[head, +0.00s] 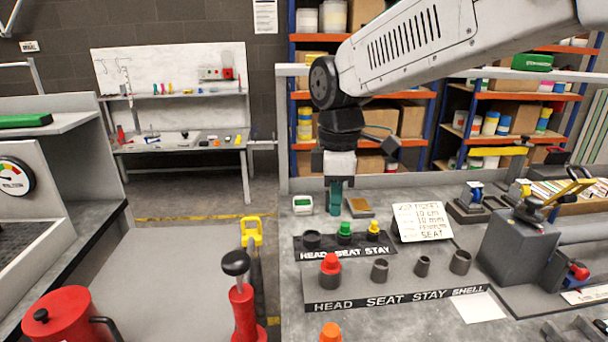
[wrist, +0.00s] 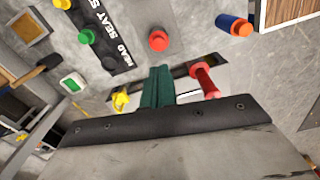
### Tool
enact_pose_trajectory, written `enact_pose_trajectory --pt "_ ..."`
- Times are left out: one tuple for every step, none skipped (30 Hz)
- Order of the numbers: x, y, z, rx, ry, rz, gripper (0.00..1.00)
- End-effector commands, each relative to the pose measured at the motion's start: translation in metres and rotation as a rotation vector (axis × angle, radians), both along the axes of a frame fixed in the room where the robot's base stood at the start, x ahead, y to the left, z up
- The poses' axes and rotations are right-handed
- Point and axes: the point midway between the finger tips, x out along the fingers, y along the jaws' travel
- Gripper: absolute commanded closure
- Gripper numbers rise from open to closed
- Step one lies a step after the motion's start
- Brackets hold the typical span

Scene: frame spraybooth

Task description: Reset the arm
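My gripper (head: 335,205) hangs pointing down over the back left of the grey workbench (head: 300,275), in front of the shelves. Its two teal fingers are together with no gap, and nothing shows between them. The wrist view also shows the gripper (wrist: 158,72) with its fingers side by side and empty. My pale arm reaches in from the upper right in the head view. The exact height of the fingertips above the bench cannot be told.
Near the gripper stand a black board (head: 345,247) with green and yellow knobs, a grey board (head: 400,292) with a red-topped piece and several cups, a lettered card (head: 422,221) and a small green-white box (head: 302,204). A grey block (head: 518,252) stands right. A red-handled tool (head: 243,305) stands front left.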

Motion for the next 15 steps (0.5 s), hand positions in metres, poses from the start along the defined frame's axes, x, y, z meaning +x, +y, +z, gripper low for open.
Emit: enact_pose_trajectory --pt "-0.007 -0.003 -0.008 -0.009 0.019 -0.065 1.0" --pt "-0.012 -0.005 -0.011 -0.014 0.028 -0.113 1.0" --pt "-0.02 -0.009 -0.013 -0.019 0.035 -0.182 1.0" --pt "-0.027 -0.014 -0.014 -0.023 0.039 -0.238 1.0" --pt "-0.034 -0.019 -0.015 -0.027 0.042 -0.296 1.0" --pt "-0.044 -0.027 -0.016 -0.031 0.045 -0.378 1.0" --pt "-0.053 -0.035 -0.015 -0.033 0.044 -0.442 1.0" --pt "-0.061 -0.042 -0.015 -0.034 0.044 -0.507 1.0" --pt "-0.073 -0.051 -0.015 -0.036 0.042 -0.589 1.0" --pt "-0.082 -0.059 -0.016 -0.037 0.041 -0.652 1.0" --pt "-0.091 -0.066 -0.016 -0.037 0.039 -0.713 1.0" --pt "-0.104 -0.076 -0.016 -0.036 0.034 -0.796 1.0" --pt "-0.113 -0.084 -0.016 -0.035 0.031 -0.86 1.0" --pt "-0.124 -0.092 -0.017 -0.032 0.026 -0.923 1.0" --pt "-0.138 -0.102 -0.018 -0.026 0.018 -1.008 1.0"
